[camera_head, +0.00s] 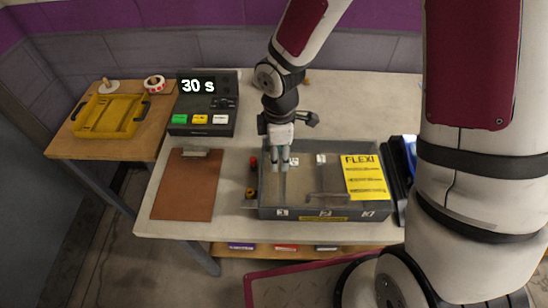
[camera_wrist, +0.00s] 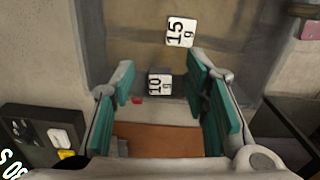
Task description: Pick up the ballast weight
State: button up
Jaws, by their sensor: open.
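A dark weight with a white 10 g label (camera_wrist: 160,84) shows between my fingers in the wrist view. A second white label reading 15 g (camera_wrist: 180,32) lies beyond it on the brown floor of the box. My gripper (camera_head: 280,164) points down over the left part of the grey box (camera_head: 300,213). It is open with teal finger pads (camera_wrist: 170,95) on both sides of the 10 g weight. I cannot tell whether they touch it.
A yellow FLEXI sheet (camera_head: 366,178) covers the box's right part. A brown clipboard (camera_head: 185,188) lies left of the box. A timer reading 30 s (camera_head: 203,103) stands behind the clipboard. A yellow tray (camera_head: 108,116) is on the side table.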

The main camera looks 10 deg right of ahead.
jog(key=c, duration=0.8)
jog(key=shift+c, duration=0.2)
